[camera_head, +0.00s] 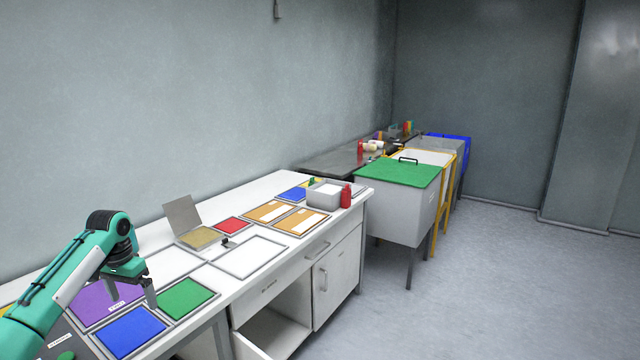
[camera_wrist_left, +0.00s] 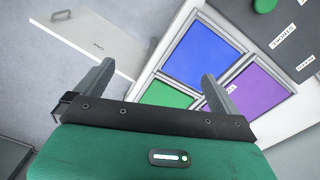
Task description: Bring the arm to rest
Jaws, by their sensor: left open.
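My left arm, green and black, comes in from the left in the head view. Its left gripper (camera_head: 133,290) hangs fingers down over the near part of the white bench (camera_head: 262,225), above the purple and green panels. The fingers are spread apart with nothing between them. In the left wrist view the two dark fingers of the left gripper (camera_wrist_left: 155,85) also stand wide apart and empty. My right arm and right gripper are not in view.
Framed blue (camera_head: 130,331), green (camera_head: 187,298) and purple (camera_head: 103,300) panels lie below the gripper. An open-lidded box (camera_head: 200,238) stands farther along. A drawer (camera_head: 272,332) is pulled out at the bench front. Open floor (camera_head: 440,310) lies to the right.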

